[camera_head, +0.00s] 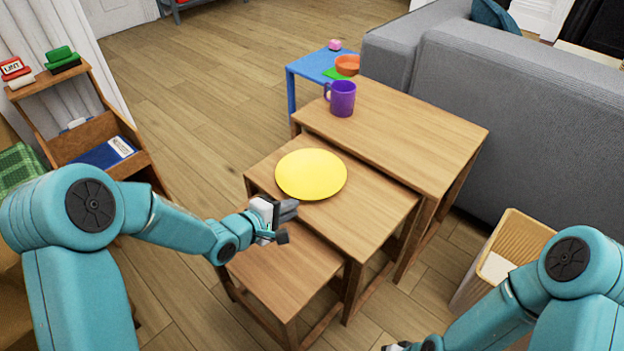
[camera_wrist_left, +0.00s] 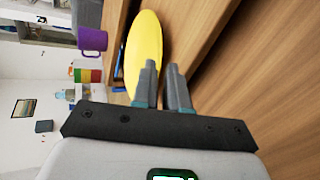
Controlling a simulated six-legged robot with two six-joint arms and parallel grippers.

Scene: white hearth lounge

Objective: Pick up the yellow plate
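The yellow plate (camera_head: 311,174) lies flat on the middle wooden nesting table (camera_head: 376,223) in the head view. My left gripper (camera_head: 289,222) is at the plate's near edge, over the lower side, with its two fingers apart and nothing held. In the left wrist view the plate (camera_wrist_left: 144,45) stretches beyond the open fingertips (camera_wrist_left: 161,64), and its rim shows near the gap between them. I cannot tell whether a finger touches it. My right gripper (camera_head: 396,347) is only just visible at the bottom edge, mostly cut off.
A purple mug (camera_head: 341,98) stands on the tallest wooden table (camera_head: 430,130), with an orange bowl (camera_head: 347,65) on a blue table (camera_head: 309,67) behind. A grey sofa (camera_head: 530,120) stands right. The low table (camera_head: 284,272) is bare. A bin (camera_head: 514,241) stands right, a shelf (camera_head: 95,137) left.

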